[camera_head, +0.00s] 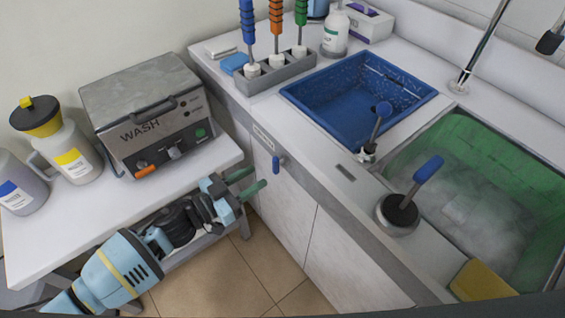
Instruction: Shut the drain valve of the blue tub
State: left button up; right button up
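The blue tub (312,101) is a speckled blue basin set into the white counter, and it looks empty. A small blue handle (277,165) hangs on the counter front below a label plate. I cannot tell for certain which of these is the tub's drain valve. My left gripper (249,182) reaches in from the lower left, its two green fingers apart and empty. Its tips are a little left of and below the hanging blue handle, apart from it in the picture. My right gripper is out of view.
A side table holds the WASH machine (140,110) and two bottles. A grey rack (275,75) with coloured tools stands behind the tub. A green sink (460,135) with cloudy water and another blue-handled lever (427,170) lie right. Floor shows between table and counter.

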aim_at(273, 166)
pick_arm(q)
jog(key=shift+x, duration=3.9)
jog(key=shift+c, duration=0.3)
grip_shut()
